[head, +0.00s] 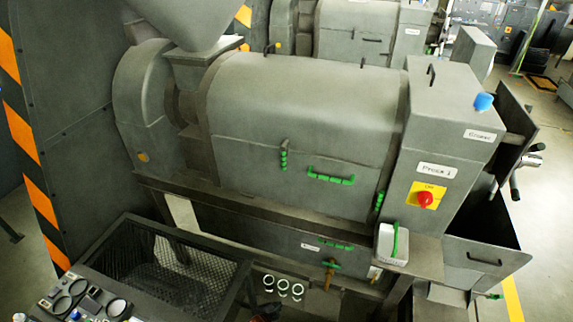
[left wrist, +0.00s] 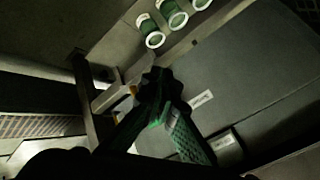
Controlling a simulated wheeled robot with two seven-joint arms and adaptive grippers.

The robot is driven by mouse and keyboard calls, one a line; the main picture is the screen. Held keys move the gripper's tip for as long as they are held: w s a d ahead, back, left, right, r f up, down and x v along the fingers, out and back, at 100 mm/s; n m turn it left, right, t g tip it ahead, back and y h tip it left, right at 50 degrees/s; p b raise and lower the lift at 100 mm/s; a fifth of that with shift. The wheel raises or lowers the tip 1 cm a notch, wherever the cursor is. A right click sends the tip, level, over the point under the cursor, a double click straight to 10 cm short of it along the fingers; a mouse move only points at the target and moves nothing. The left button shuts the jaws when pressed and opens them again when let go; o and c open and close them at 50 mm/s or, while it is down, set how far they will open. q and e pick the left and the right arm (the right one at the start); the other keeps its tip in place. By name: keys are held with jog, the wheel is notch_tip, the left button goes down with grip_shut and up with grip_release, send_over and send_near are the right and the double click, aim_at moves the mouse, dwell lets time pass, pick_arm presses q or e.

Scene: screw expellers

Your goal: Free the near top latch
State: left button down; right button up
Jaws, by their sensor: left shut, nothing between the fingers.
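The grey press (head: 300,110) has a rounded cover with a green handle (head: 331,177) on its front. One upright green-gripped latch (head: 284,155) is left of this handle, and a second green-gripped latch (head: 380,201) is right of it, by the cover's right edge. I cannot tell from the picture whether either is fastened. My right gripper is not in view.
Three white-and-green rings (head: 283,288) are close to the left gripper. A mesh-walled bin (head: 180,260) and a control panel (head: 85,305) are at lower left.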

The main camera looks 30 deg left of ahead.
pick_arm(q)
jog(key=w+r+m+t+p, duration=0.15)
jog(key=w+r, duration=0.35)
jog(key=r, duration=0.5)
jog(key=w+r+m+t+p, duration=0.1)
jog(key=w+r+t, duration=0.1)
jog(key=w+r, duration=0.6)
jog(key=a+r+m+t+y+p, duration=0.1)
jog(key=r+t+y, duration=0.1)
jog(key=r, duration=1.7)
jog(key=w+a+r+m+t+y+p, duration=0.1)
jog(key=a+r+m+t+p, duration=0.1)
jog(key=r, duration=1.8)
jog(key=shift+w+a+r+t+y, duration=0.3)
jog(key=shift+t+y, duration=0.1)
jog(key=shift+t, duration=0.25)
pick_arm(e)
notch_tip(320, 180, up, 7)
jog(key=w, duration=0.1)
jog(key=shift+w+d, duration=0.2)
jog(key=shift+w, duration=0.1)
pick_arm(q)
jog(key=shift+m+p, duration=0.25)
jog(key=shift+p, duration=0.05)
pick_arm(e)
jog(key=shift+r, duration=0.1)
